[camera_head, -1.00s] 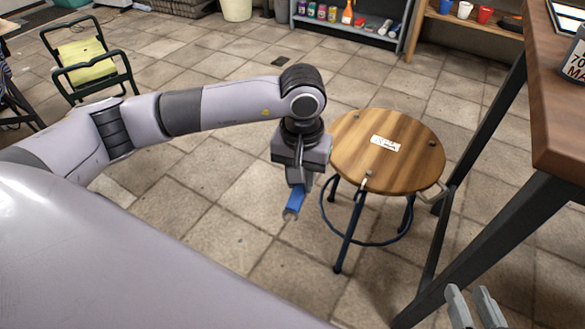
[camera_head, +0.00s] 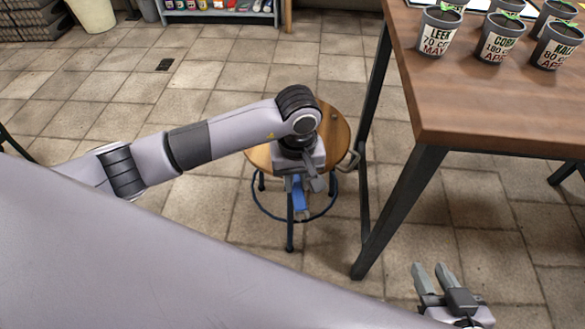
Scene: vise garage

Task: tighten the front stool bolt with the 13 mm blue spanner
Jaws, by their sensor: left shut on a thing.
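The round wooden stool (camera_head: 335,135) stands left of the workbench, its seat partly covered by my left arm. My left gripper (camera_head: 301,183) points down over the front side of the seat. It is shut on the blue spanner (camera_head: 300,203), which hangs down below the jaws in front of the stool's front leg. The front stool bolt is hidden behind my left gripper. I cannot tell whether the spanner touches the stool. My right gripper (camera_head: 435,280) is at the lower right, its two fingers apart and nothing between them.
The wooden workbench (camera_head: 455,105) with dark metal legs stands close right of the stool and carries several labelled plant pots (camera_head: 437,32). A metal piece (camera_head: 348,161) sticks out at the seat's right edge. Tiled floor is free left of the stool.

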